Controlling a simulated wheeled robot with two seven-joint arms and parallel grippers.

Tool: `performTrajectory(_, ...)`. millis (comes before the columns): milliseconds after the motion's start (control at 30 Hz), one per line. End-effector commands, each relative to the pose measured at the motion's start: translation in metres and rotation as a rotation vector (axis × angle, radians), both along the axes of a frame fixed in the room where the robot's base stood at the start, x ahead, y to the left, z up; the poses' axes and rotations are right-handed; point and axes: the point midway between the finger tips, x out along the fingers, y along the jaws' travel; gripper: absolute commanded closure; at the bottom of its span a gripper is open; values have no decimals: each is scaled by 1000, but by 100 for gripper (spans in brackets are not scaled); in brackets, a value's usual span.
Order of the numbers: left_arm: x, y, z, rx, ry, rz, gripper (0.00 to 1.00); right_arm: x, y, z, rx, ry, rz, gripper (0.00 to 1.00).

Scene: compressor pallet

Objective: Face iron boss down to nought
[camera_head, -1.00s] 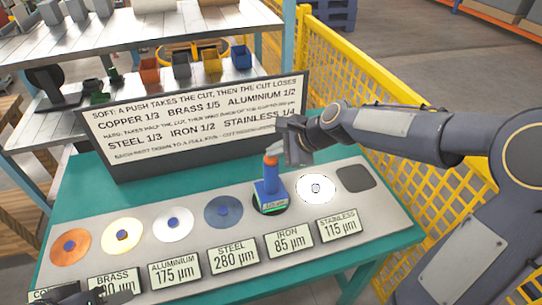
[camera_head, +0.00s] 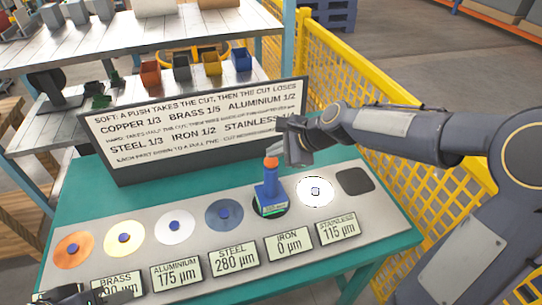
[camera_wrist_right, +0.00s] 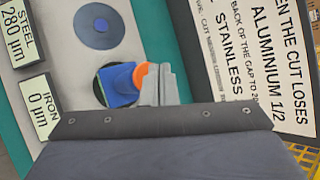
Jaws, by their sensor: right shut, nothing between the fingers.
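The blue facing tool (camera_head: 268,188) with an orange top (camera_head: 271,162) stands on the dark iron boss (camera_head: 285,208), fifth of the discs on the grey plate. The iron label (camera_head: 289,244) reads 0 µm. My right gripper (camera_head: 294,160) is shut and empty at the tool's orange top, just behind and to its right. In the right wrist view the gripper (camera_wrist_right: 160,80) shows beside the orange cap (camera_wrist_right: 140,75) and blue tool (camera_wrist_right: 118,85); whether they touch is unclear. My left gripper (camera_head: 75,297) shows only partly at the bottom left corner, its jaws unclear.
Copper (camera_head: 73,250), brass (camera_head: 124,239), aluminium (camera_head: 175,226), steel (camera_head: 224,214) and stainless (camera_head: 315,191) discs lie in the row, with a dark square pad (camera_head: 355,181) at right. A rule board (camera_head: 200,130) stands behind. A yellow fence (camera_head: 350,75) borders the right.

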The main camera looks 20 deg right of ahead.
Motion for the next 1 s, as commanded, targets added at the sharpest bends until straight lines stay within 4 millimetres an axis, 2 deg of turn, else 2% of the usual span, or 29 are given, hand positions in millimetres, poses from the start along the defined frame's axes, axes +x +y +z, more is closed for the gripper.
performTrajectory(467, 0, 0, 8, 0, 0, 0, 64, 0, 0, 8, 0, -2, -1, 100)
performTrajectory(900, 0, 0, 50, 0, 0, 0, 64, 0, 0, 52, 0, -2, 1, 100)
performTrajectory(1000, 0, 0, 54, 0, 0, 0, 64, 0, 0, 56, 0, -2, 1, 100)
